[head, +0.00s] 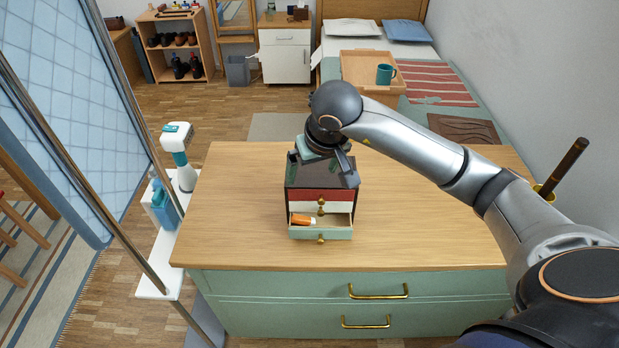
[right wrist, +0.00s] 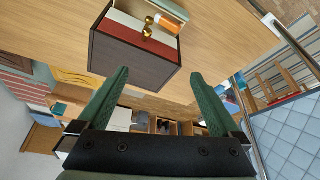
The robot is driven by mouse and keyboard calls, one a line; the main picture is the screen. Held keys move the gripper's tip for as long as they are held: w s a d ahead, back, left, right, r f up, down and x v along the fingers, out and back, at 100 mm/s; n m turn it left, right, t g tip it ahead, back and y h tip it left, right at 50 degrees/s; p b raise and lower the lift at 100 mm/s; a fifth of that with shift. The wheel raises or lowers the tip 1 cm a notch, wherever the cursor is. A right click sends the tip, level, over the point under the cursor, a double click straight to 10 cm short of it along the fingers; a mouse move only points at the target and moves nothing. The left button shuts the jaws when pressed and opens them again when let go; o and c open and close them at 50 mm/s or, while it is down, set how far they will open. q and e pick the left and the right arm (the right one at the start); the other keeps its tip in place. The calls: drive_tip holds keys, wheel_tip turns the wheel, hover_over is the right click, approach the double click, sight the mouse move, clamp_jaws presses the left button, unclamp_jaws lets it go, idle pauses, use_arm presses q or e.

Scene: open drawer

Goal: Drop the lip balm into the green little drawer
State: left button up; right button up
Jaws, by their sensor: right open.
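A small dark chest (head: 300,200) with red, white and green drawers stands on the wooden dresser top. Its lowest, green drawer (head: 305,234) is pulled out. The orange lip balm (head: 301,220), with a pale end, lies in the left part of that drawer; it also shows in the right wrist view (right wrist: 170,23). My right gripper (head: 321,170) is above the chest, behind the open drawer. Its green fingers are spread and empty in the right wrist view (right wrist: 160,76), with the dark chest top beyond them. My left gripper is not in view.
The wooden dresser top (head: 235,215) is clear on both sides of the chest. A white stand (head: 158,255) with a blue bottle and a white-and-teal device is at the left. A dark stick in a yellow holder (head: 544,191) stands at the right.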

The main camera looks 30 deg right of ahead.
drive_tip(key=v, duration=0.5)
drive_tip(key=s+a+f+m+g+y, duration=0.1)
drive_tip(key=s+a+m+g+y, duration=0.2)
drive_tip(key=a, duration=0.4)
drive_tip(key=s+a+f+m+y, duration=0.1)
drive_tip(key=s+a+f+y, duration=0.15)
drive_tip(key=a+y, duration=0.35)
drive_tip(key=s+a+m+g+y, duration=0.2)
drive_tip(key=s+a+y, duration=0.1)
drive_tip(key=a, duration=0.4)
drive_tip(key=a+r+m+t+y, duration=0.1)
drive_tip(key=a+r+m+y, duration=0.35)
drive_tip(key=m+y, duration=0.4)
drive_tip(key=w+d+f+n+t+h, duration=0.25)
drive_tip(key=f+n+t+h, duration=0.2)
drive_tip(key=n, duration=0.65)
drive_tip(key=w+d+f+n+t+h, duration=0.2)
drive_tip(key=d+f+n+t+h, duration=0.3)
drive_tip(key=n, duration=0.7)
drive_tip(key=w+d+f+n+t+h, duration=0.25)
drive_tip(key=n+t, duration=0.45)
drive_tip(key=n, duration=0.4)
drive_tip(key=s+d+f+m+g+h, duration=0.2)
drive_tip(key=s+f+m+g, duration=0.2)
drive_tip(key=s+f+m, duration=0.3)
drive_tip(key=s+d+f+m+g+h, duration=0.3)
drive_tip(key=s+f+m, duration=0.5)
drive_tip(key=f, duration=0.6)
drive_tip(key=shift+m+g, duration=0.35)
drive_tip(key=shift+g, duration=0.1)
